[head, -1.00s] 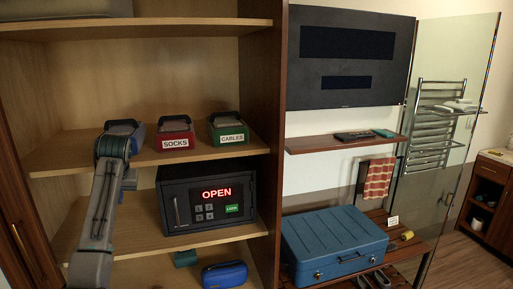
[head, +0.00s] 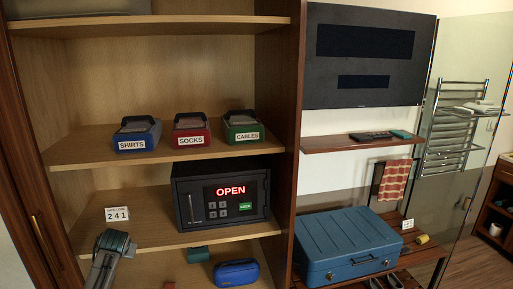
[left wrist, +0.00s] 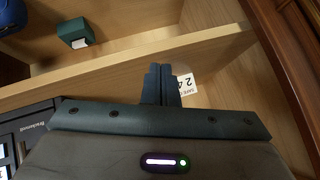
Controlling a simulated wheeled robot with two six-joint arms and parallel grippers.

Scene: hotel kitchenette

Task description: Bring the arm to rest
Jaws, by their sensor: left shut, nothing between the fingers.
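My left arm (head: 108,262) shows at the lower left of the head view, in front of the shelf that bears the safe. Its fingers are hidden there behind the arm's own parts. In the left wrist view my left gripper (left wrist: 160,86) is shut and empty. Its fingertips overlap the shelf edge and a white number card in that view; I cannot tell the gap between them. My right gripper is in neither view.
A safe (head: 222,196) reading OPEN stands right of the card (head: 117,214) marked 241. Shirts (head: 137,134), socks (head: 191,129) and cables (head: 243,127) bins sit above. A blue pouch (head: 236,273) and green box (head: 197,254) lie below. A blue suitcase (head: 347,247) is at right.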

